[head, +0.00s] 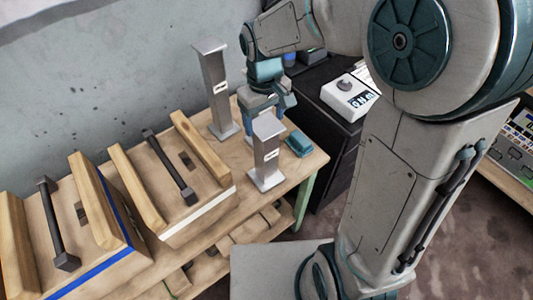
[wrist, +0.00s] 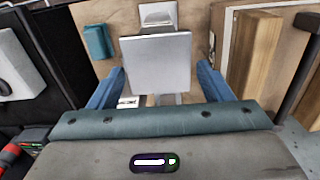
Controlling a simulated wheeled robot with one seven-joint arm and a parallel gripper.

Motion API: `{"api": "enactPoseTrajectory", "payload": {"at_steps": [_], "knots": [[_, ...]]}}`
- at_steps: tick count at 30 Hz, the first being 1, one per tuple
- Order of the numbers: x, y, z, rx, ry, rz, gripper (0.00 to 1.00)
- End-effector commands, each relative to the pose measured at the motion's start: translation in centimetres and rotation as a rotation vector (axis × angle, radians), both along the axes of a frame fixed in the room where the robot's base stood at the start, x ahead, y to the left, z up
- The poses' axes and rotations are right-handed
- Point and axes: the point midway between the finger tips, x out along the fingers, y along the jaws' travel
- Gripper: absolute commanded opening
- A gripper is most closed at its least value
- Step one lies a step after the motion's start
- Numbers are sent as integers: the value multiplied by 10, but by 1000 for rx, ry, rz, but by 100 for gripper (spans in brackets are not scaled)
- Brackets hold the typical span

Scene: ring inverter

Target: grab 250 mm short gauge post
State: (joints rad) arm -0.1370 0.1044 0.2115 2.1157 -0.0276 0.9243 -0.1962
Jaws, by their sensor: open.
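The short gauge post (head: 265,153) is a silver upright block on a square foot, with a small label on its face. It stands near the right end of the wooden bench. A taller silver post (head: 216,92) stands behind it to the left. My gripper (head: 266,110) is open, fingers down, just behind and above the short post's top. In the wrist view, a square silver plate, apparently the short post's top (wrist: 155,62), shows between the blue fingers of my gripper (wrist: 163,82), with gaps at both sides. I cannot tell how deep the fingers reach.
A teal block (head: 300,143) lies on the bench (head: 313,161) right of the short post; it also shows in the wrist view (wrist: 98,42). Wooden cases with dark handles (head: 170,167) fill the bench's left. A dark cabinet (head: 333,133) stands at the right.

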Motion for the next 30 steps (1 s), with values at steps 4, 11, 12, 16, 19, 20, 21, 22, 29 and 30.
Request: {"api": "enactPoseTrajectory", "payload": {"at_steps": [4,11,12,16,19,20,21,22,29,30], "knots": [[-1,-1,-11,-1,4,0,73],[-3,-3,-46,-1,4,-1,73],[-3,-3,-49,-1,3,-1,73],[-2,-3,-54,0,0,0,73],[-2,-3,-54,1,-1,-1,73],[-2,-3,-54,1,-1,-1,73],[-2,-3,-54,1,-1,-1,73],[-2,-3,-54,1,-1,-1,64],[-2,-3,-53,1,-2,-1,11],[-2,-3,-53,1,-2,-1,11]]}}
